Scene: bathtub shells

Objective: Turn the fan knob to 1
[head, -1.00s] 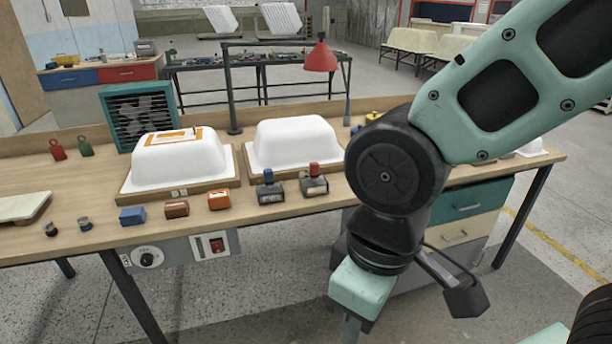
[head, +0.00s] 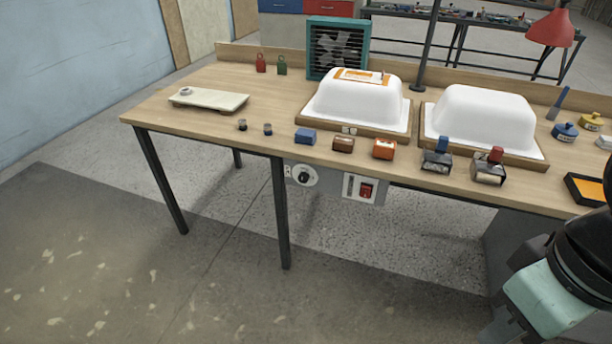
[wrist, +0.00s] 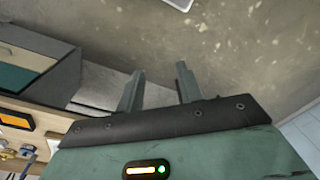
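The fan knob (head: 304,176) is a dark round knob on a white dial, on the grey panel under the table's front edge in the head view. Its pointer and markings are too small to read. A teal box fan (head: 337,48) stands at the back of the table. My gripper (wrist: 158,85) shows in the wrist view with its two fingers apart and nothing between them. It points at bare floor. In the head view only my wrist shows at the lower right, well to the right of the knob; the fingers are out of that picture.
A red switch (head: 366,190) sits on the panel right of the knob. The wooden table (head: 200,125) carries two white tub shells (head: 352,100), several small blocks and stamps. The floor (head: 130,270) at left front is clear.

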